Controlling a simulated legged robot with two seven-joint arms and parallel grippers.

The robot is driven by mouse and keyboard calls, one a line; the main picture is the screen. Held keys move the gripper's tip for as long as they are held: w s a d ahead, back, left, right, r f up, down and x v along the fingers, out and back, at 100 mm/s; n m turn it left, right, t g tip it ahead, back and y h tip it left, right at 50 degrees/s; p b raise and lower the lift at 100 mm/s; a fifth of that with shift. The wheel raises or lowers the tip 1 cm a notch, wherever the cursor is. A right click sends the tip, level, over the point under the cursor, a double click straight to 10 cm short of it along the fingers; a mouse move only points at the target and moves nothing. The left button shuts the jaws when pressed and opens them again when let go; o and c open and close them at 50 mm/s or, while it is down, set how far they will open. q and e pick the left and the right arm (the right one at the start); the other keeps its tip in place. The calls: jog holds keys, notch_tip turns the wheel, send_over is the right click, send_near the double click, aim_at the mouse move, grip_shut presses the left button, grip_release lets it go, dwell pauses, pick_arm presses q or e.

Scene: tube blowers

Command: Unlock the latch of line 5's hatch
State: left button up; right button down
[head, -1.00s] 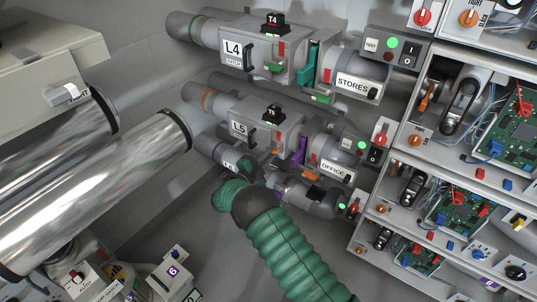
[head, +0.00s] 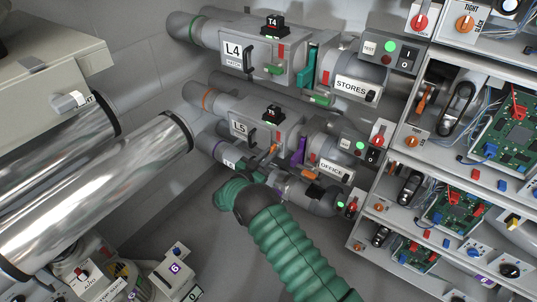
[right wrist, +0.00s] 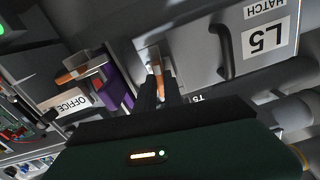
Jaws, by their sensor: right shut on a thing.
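Line 5's hatch (head: 262,123) is a grey box on the pipe, with a white L5 label and a black handle. In the right wrist view the hatch (right wrist: 196,48) appears upside down. Its latch has an orange lever (right wrist: 157,72) on a pale plate. My right gripper (right wrist: 160,90) is shut on this lever, with its dark fingers on both sides. In the head view my right gripper (head: 266,160) is at the hatch's lower edge, small and partly hidden, near the orange lever (head: 271,149). My left gripper is not in view.
Line 4's hatch (head: 262,57) is above. A purple gate (head: 299,150) and the OFFICE label (head: 334,170) are just right of the latch. Panels with circuit boards (head: 510,125) fill the right. Shiny pipes (head: 110,180) occupy the left.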

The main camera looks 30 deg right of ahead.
jog(key=shift+s+f+n, duration=0.1)
jog(key=shift+f+n, duration=0.15)
jog(key=shift+n, duration=0.55)
jog(key=shift+a, duration=0.1)
jog(key=c, duration=1.5)
grip_release()
jog(key=shift+o, duration=0.2)
jog(key=shift+r, duration=0.15)
jog(key=p+v, duration=0.3)
jog(key=v, duration=1.3)
jog(key=shift+a, duration=0.4)
